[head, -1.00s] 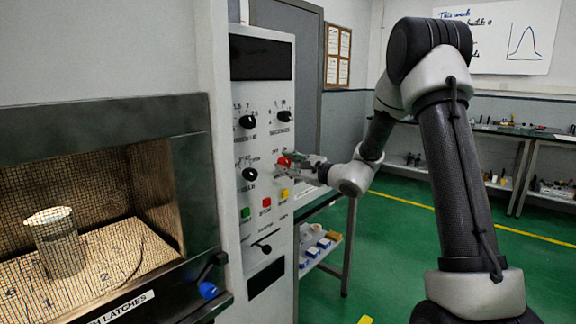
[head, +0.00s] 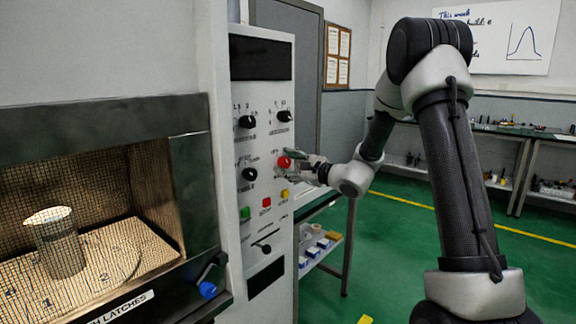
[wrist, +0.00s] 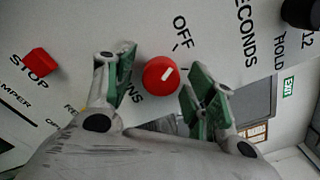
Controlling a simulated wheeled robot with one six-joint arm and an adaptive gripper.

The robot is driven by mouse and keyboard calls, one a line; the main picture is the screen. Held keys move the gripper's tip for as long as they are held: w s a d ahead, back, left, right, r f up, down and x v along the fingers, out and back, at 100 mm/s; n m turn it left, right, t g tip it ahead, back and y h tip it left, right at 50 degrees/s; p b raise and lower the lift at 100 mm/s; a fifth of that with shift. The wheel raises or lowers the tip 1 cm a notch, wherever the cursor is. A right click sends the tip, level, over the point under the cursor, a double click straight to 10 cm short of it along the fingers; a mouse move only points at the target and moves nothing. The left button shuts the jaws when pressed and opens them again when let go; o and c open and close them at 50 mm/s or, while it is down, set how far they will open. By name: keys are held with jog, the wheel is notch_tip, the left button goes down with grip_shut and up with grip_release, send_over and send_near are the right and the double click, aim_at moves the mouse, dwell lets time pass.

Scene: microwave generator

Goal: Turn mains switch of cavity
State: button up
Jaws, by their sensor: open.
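The mains switch is a red round knob (head: 284,162) on the white control panel (head: 262,215). It also shows in the wrist view (wrist: 158,78), with a white pointer mark slanting up to the right and the printed word OFF above. My gripper (head: 304,164) is just right of the knob in the head view. In the wrist view its green-padded fingers (wrist: 160,84) are spread, one on each side of the knob, with visible gaps. The knob is not gripped. Part of the MAINS label is hidden by a finger.
Black knobs (head: 248,175), a red stop button (head: 266,202), a green button (head: 245,213) and a yellow button (head: 285,193) are close by. The cavity (head: 95,205) with mesh front and blue-tipped latch (head: 208,290) stands left. A shelf bench (head: 340,235) stands right.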

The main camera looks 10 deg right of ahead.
jog(key=v, duration=1.2)
jog(key=s+a+f+n+g+y, duration=0.1)
jog(key=s+a+f+n+g, duration=0.1)
jog(key=s+f+g, duration=0.45)
jog(key=s+f+n+g+h, duration=0.25)
jog(key=s+n+g, duration=0.4)
jog(key=s, duration=1.05)
jog(key=s+d+r+n+g+h, duration=0.1)
jog(key=s+d+r+n+h, duration=0.3)
jog(key=s+d+n+h, duration=0.4)
jog(key=s+d+r+n+t+h, duration=0.1)
jog(key=s+d+r+n+t, duration=0.1)
jog(key=r, duration=0.5)
jog(key=shift+s+r+n+t, duration=0.2)
jog(key=shift+s+n+t, duration=0.4)
jog(key=shift+t, duration=0.3)
